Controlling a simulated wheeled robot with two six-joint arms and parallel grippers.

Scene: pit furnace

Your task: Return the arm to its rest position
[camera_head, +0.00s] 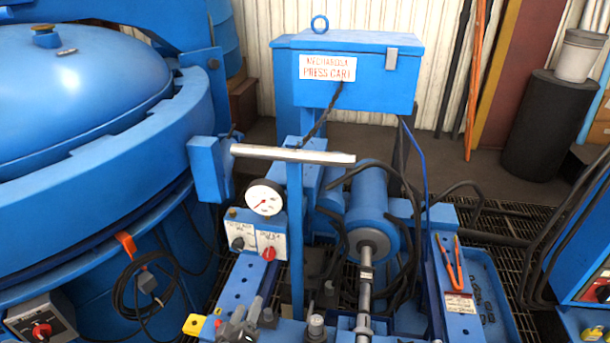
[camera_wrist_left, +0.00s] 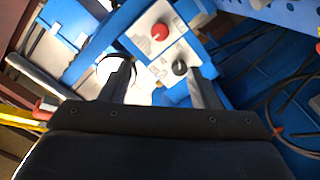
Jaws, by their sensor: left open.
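My left gripper (camera_head: 254,312) is at the bottom of the head view, in front of and below the press cart's control panel (camera_head: 255,230). In the left wrist view its two fingers stand apart with nothing between them, so the gripper (camera_wrist_left: 161,78) is open and empty. Beyond the fingers the wrist view shows a red knob (camera_wrist_left: 160,31), a black knob (camera_wrist_left: 180,68) and part of the white gauge (camera_wrist_left: 122,72). The fingers look apart from the knobs, though the exact gap cannot be told. My right gripper is in neither view.
The blue furnace vessel (camera_head: 80,85) fills the left. A silver bar (camera_head: 292,154) crosses above the gauge. The cart's labelled box (camera_head: 345,75) stands behind. A cylinder (camera_head: 368,215), loose cables (camera_head: 130,290) and orange-handled pliers (camera_head: 452,265) are close by.

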